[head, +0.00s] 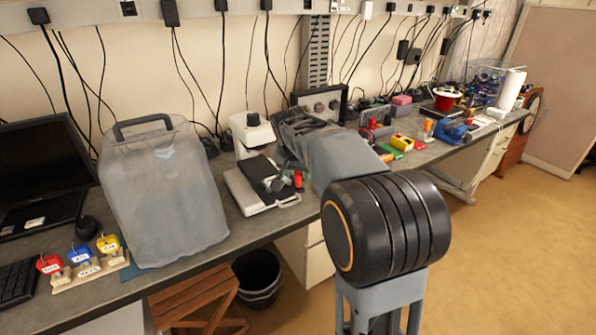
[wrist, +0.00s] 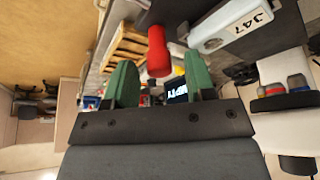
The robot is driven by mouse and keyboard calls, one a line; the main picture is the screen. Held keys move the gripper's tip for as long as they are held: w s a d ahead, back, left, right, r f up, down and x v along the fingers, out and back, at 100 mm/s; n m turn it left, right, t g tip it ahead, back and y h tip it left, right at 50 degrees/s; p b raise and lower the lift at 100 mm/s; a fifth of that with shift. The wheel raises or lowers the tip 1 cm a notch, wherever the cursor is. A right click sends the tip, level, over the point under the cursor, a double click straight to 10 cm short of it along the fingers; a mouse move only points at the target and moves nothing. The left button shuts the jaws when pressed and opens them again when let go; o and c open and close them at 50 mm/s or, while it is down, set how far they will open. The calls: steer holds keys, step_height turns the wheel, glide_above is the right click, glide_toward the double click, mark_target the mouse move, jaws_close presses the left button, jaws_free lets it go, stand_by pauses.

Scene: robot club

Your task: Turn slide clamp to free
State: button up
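The slide clamp's red handle (wrist: 158,52) shows in the wrist view, upper middle, below a dark part (wrist: 172,10). In the head view a small red part (head: 298,180) shows beside the white and black device on the bench. My gripper (wrist: 160,68) has two green fingers spread apart. The red handle lies in the gap between the fingertips in the picture, with space on both sides. I cannot tell how far beyond the tips it is. In the head view my arm hides much of the gripper and the clamp.
A pale box labelled J47 (wrist: 232,28) is close, right of the handle in the wrist view. In the head view a grey-covered case (head: 165,195) stands left of the white and black device (head: 258,188). A wooden stool (head: 195,300) and black bin (head: 258,280) are below the bench.

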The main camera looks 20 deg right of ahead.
steer(key=shift+r, duration=0.1)
steer(key=v, duration=1.3)
steer(key=shift+a+r+p, duration=0.15)
steer(key=shift+r+p, duration=0.1)
steer(key=shift+p, duration=0.1)
steer(key=s+a+f+n+y, duration=0.1)
steer(key=s+f+n, duration=0.1)
steer(key=f, duration=0.2)
steer(key=s+a+f+n, duration=0.1)
steer(key=a+f+n, duration=0.15)
steer(key=f, duration=0.25)
steer(key=s+a+f+n+y+p, duration=0.1)
steer(key=s+a+f, duration=0.1)
steer(key=s+f, duration=0.2)
steer(key=s+a+f+n+p, duration=0.1)
steer(key=s+f, duration=0.3)
steer(key=s, duration=0.7)
steer(key=shift+a+n+y, duration=0.35)
steer(key=shift+n+y, duration=0.05)
steer(key=shift+n, duration=0.35)
steer(key=shift+c, duration=0.7)
